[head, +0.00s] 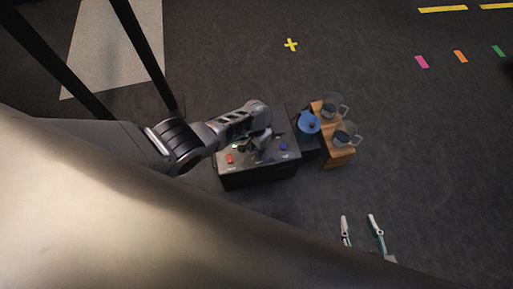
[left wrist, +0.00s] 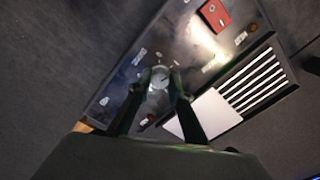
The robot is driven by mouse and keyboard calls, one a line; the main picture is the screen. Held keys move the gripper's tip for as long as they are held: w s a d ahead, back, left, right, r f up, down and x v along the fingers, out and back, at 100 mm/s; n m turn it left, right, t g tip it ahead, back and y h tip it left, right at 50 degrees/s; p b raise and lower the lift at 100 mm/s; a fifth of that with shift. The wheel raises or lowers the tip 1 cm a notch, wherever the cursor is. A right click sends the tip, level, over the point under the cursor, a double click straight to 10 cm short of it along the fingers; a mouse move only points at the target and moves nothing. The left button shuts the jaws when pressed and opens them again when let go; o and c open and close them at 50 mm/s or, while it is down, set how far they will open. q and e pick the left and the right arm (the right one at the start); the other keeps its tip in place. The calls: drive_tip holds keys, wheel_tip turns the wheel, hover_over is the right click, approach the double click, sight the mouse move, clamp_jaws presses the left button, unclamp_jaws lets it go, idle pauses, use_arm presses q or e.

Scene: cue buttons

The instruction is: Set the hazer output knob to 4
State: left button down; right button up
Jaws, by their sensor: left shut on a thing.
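The hazer is a dark box (head: 262,177) on the floor in the middle of the head view. Its panel (left wrist: 185,35) fills the upper middle of the left wrist view. A round, pale grey knob (left wrist: 160,77) sits on that panel between the fingers of my left gripper (left wrist: 159,88), which is shut on it. In the head view my left gripper (head: 262,147) is over the box and hides the knob. The knob's markings are too small to read. My right gripper (head: 358,217) is open and empty, low in the head view, apart from the box.
The box top carries a red button (head: 229,159), a green one (head: 235,146) and a blue one (head: 284,146). A red switch (left wrist: 214,14) and a slatted vent (left wrist: 255,80) are near the knob. Right of the box are a blue round object (head: 308,122) and a wooden stand (head: 338,157) with glass vessels.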

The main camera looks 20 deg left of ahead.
use_arm(q)
drive_tip(key=m, duration=0.7)
drive_tip(key=shift+s+f, duration=0.15)
drive_tip(key=shift+s, duration=0.05)
drive_tip(key=m, duration=0.4)
drive_tip(key=shift+m, duration=0.4)
drive_tip(key=m, duration=0.3)
drive_tip(key=shift+m, duration=0.3)
drive_tip(key=m, duration=0.3)
drive_tip(key=shift+m, duration=0.4)
drive_tip(key=m, duration=0.4)
drive_tip(key=shift+b, duration=0.35)
drive_tip(key=m, duration=0.4)
drive_tip(key=shift+m, duration=0.4)
drive_tip(key=shift+m+b, duration=0.35)
drive_tip(key=shift+m, duration=1.05)
